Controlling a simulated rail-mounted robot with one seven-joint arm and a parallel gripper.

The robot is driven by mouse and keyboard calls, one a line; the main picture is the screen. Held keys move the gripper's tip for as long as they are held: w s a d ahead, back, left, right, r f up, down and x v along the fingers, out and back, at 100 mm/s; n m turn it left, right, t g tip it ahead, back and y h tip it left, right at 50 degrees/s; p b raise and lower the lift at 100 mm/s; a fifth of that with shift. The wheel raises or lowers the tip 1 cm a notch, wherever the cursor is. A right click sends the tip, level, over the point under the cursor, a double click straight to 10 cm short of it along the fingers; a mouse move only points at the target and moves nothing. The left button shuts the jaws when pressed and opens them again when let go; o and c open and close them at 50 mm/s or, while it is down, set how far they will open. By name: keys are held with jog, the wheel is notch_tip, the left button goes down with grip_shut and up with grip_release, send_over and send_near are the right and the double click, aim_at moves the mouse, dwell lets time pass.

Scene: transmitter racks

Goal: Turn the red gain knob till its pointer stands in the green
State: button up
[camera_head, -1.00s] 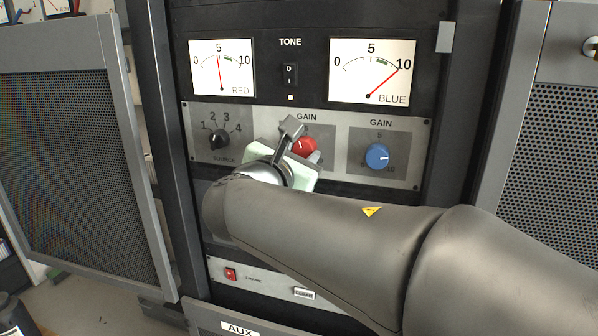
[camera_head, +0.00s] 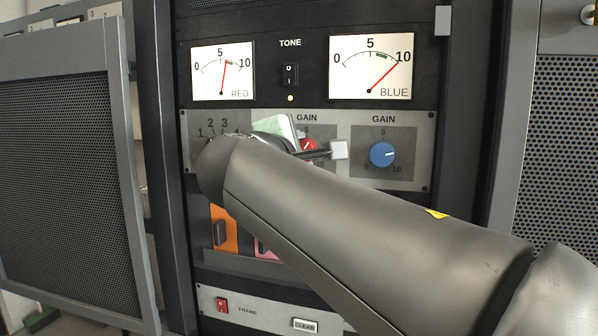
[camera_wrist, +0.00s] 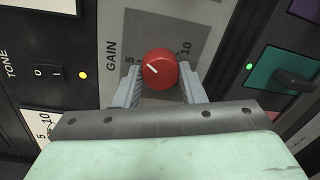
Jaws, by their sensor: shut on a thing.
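The red gain knob (camera_head: 307,146) is on the grey panel, mostly hidden behind my gripper (camera_head: 322,153) in the head view. In the wrist view the red knob (camera_wrist: 159,69) sits between the two fingers of my gripper (camera_wrist: 162,84), which is shut on it. The white line on the knob points to the upper left there. The RED meter (camera_head: 222,72) is at the upper left of the head view. Its red needle stands a little right of 5, at or very near the left end of the green band. I cannot tell whether it is inside.
The blue knob (camera_head: 382,154) is just right of my gripper. The BLUE meter (camera_head: 370,68) reads near 10. The TONE switch (camera_head: 290,75) sits between the meters. The black source knob is hidden by my arm. Perforated doors (camera_head: 70,190) flank the rack.

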jog(key=shift+f+m+b, duration=0.1)
jog(key=shift+m+b, duration=0.95)
jog(key=shift+m, duration=0.15)
jog(key=o, duration=1)
jog(key=shift+s, duration=0.1)
jog(key=v, duration=0.7)
jog(key=shift+s, duration=0.2)
